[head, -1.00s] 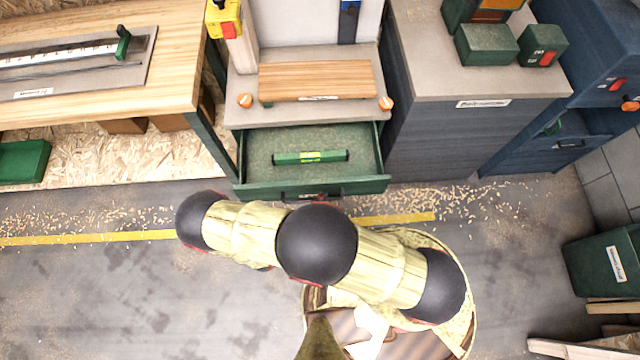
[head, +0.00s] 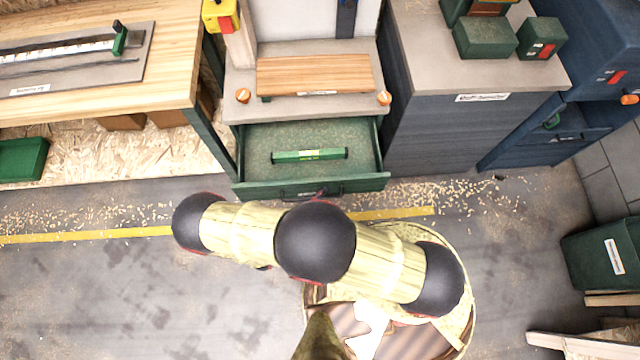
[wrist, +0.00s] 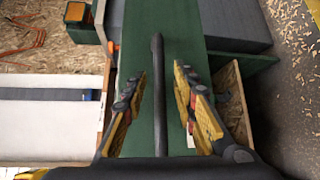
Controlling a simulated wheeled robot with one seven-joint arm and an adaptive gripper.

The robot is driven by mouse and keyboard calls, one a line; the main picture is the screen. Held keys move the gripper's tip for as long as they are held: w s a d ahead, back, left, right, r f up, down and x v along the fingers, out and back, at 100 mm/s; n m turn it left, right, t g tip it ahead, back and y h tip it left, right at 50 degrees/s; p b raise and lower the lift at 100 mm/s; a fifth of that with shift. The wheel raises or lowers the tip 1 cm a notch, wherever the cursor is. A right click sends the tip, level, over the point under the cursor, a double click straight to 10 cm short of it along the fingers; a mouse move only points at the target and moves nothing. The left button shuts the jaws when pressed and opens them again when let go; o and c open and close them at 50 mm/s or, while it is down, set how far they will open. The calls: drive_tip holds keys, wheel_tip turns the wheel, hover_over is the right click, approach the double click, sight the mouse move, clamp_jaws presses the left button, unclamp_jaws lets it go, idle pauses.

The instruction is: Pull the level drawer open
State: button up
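The level drawer (head: 258,178) is pulled out below the grey bench in the head view, its inside showing. A green level (head: 309,155) lies in it. In the wrist view the drawer's green front (wrist: 142,135) fills the middle, with a dark bar handle (wrist: 159,85) running along it. My gripper (wrist: 158,82) has its two yellow-and-black fingers apart, one on each side of the handle, with a visible gap on both sides. In the head view my arm hides most of the gripper.
A wooden workbench (head: 100,85) stands at the left and a dark blue cabinet (head: 450,135) at the right of the drawer. A green bin (head: 600,255) stands at the far right. The floor in front is open, with scattered shavings.

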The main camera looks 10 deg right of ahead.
drive_tip(key=v, duration=0.7)
drive_tip(key=shift+s+a, duration=0.2)
drive_tip(key=shift+s, duration=0.05)
idle(0.6)
